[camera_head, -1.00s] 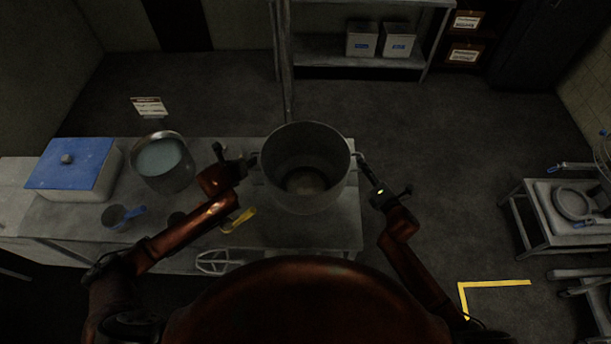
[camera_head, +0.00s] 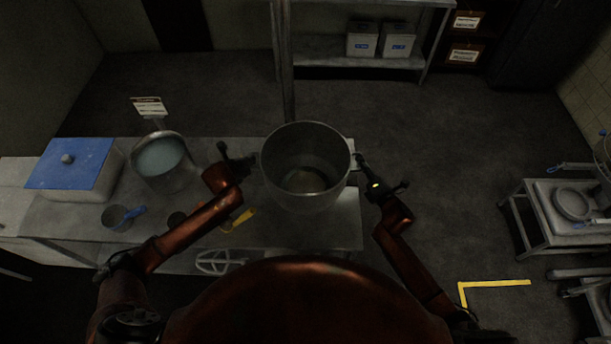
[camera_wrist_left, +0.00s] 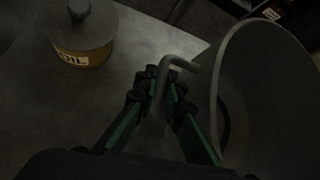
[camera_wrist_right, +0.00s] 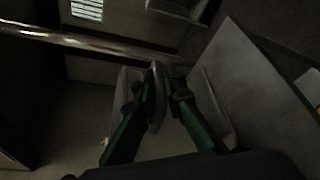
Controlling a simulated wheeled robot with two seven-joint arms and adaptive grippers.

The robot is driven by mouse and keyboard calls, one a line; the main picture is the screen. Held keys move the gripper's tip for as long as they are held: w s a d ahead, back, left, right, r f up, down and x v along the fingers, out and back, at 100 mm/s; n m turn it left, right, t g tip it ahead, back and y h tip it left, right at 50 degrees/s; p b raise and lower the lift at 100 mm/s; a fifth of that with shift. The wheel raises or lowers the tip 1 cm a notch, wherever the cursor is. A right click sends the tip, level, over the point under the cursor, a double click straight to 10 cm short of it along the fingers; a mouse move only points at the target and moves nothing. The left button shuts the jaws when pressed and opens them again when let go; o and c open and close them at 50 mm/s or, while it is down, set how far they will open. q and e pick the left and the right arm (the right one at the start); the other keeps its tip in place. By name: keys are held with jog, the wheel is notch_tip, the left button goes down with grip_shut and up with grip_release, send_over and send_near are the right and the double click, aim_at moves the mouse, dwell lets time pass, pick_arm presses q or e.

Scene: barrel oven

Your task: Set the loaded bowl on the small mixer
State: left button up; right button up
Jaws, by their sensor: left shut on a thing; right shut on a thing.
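The big grey metal bowl (camera_head: 306,190) is upright between my two grippers, at the right end of the steel table, with a little pale stuff (camera_head: 303,180) at its bottom. My left gripper (camera_head: 251,160) is shut on the bowl's left handle; the bent handle (camera_wrist_left: 182,62) and the bowl's wall (camera_wrist_left: 232,75) show in the left wrist view. My right gripper (camera_head: 361,160) is shut on the right handle, and its fingers (camera_wrist_right: 157,80) close on it in the right wrist view. I cannot tell whether the bowl touches the table. I cannot make out the small mixer.
An oil tin (camera_wrist_left: 82,40) shows in the left wrist view.

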pick_arm(q)
grip_shut()
pick_arm(e)
grip_shut()
pick_arm(q)
jog(key=shift+w+r, duration=0.2)
jog(key=shift+r, duration=0.05)
pick_arm(e)
jog(key=shift+w+r, duration=0.15)
jog(key=shift+r, duration=0.15)
pick_arm(q)
jog(key=shift+r, duration=0.1)
